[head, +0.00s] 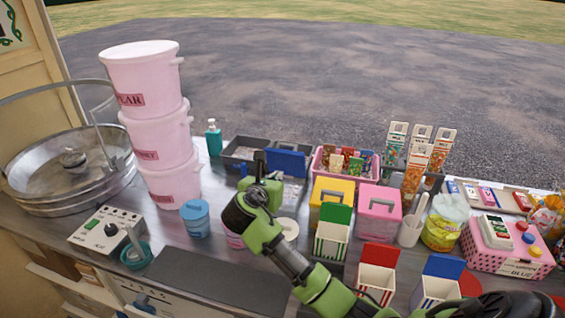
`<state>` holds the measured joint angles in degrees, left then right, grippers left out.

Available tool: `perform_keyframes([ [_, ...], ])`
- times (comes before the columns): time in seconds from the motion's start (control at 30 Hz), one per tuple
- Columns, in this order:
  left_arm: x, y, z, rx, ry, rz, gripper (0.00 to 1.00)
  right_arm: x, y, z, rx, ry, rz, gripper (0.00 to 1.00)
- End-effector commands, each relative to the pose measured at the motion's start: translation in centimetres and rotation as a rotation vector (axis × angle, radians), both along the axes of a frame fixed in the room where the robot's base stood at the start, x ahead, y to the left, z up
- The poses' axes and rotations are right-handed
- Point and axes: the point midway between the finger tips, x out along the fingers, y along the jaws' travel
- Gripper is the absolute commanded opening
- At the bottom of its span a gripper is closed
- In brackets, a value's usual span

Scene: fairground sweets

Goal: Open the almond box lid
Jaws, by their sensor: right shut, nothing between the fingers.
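My right gripper (261,163) is above the counter near its middle, its arm coming in from the lower right. Its dark fingers are closed and hold nothing. Just right of the fingers a blue panel (287,163) stands upright, like a raised lid; the box under it is largely hidden by my arm, and I cannot tell whether they touch. No label reading almond is legible. A yellow box (331,188) and a pink box (379,205), each with a grey handle on top, stand further right, both closed. My left gripper is not in view.
Striped boxes with green (334,220), red (379,255) and blue (443,267) raised lids stand in front. Pink tubs (160,135) are stacked at left beside a metal drum (70,185). A blue tin (196,220) stands left of my arm. The dark mat (215,282) is bare.

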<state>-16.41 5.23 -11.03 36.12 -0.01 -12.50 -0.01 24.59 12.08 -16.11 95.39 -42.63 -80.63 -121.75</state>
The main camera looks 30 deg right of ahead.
Motion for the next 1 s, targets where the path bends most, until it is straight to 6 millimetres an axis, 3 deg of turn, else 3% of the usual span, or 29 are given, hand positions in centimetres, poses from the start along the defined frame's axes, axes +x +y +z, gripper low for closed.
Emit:
perform_keyframes([
  [0.13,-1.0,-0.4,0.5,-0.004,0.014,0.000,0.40,1.9,-2.3,-1.0,-0.001,0.002,-0.002,0.00],
  [0.4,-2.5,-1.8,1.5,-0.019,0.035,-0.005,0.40,3.9,-4.5,0.5,0.000,0.000,0.001,0.00],
  [0.87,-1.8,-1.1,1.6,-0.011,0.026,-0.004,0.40,4.3,-4.9,0.6,0.000,-0.001,0.002,0.00],
  [1.0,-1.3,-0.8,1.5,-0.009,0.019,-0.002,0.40,5.5,-4.8,0.8,0.000,-0.001,0.002,0.00],
])
